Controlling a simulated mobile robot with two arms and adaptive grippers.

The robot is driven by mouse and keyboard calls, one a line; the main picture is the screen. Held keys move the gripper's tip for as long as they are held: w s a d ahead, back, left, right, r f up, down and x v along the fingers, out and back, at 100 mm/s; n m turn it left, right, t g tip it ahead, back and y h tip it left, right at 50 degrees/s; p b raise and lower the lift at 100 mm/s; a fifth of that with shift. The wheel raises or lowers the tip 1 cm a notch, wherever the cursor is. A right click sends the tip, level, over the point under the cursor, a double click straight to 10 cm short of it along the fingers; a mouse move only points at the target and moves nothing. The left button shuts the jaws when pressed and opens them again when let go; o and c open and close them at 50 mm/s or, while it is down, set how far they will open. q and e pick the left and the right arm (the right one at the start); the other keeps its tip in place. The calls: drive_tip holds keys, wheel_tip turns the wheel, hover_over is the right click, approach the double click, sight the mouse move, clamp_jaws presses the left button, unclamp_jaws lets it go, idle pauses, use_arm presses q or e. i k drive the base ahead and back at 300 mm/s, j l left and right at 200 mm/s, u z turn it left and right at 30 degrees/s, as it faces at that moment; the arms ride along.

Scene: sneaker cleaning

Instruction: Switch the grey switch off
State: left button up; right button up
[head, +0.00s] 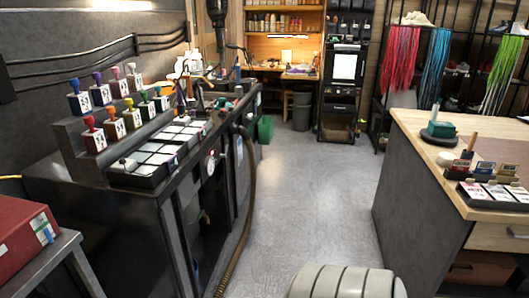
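I cannot pick out a grey switch for certain in the head view. Neither of my grippers is in view.
The dark workbench (110,205) runs along the left wall, with a tray of white tiles (150,160) on it. A red box (25,238) sits at the lower left. A wood-topped table (425,140) stands at the right.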

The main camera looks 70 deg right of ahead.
sight(226, 147)
drive_tip(key=z, duration=1.75)
drive_tip(key=i+z, duration=0.1)
drive_tip(key=i+l, duration=0.35)
drive_tip(key=i, duration=0.25)
drive_tip(key=i+l, duration=0.4)
drive_tip(key=i, duration=0.15)
drive_tip(key=i+l, duration=0.35)
drive_tip(key=i, duration=0.25)
drive_tip(key=i+l, duration=0.4)
drive_tip(key=i, duration=0.2)
drive_tip(key=i+l, duration=0.35)
drive_tip(key=i, duration=0.2)
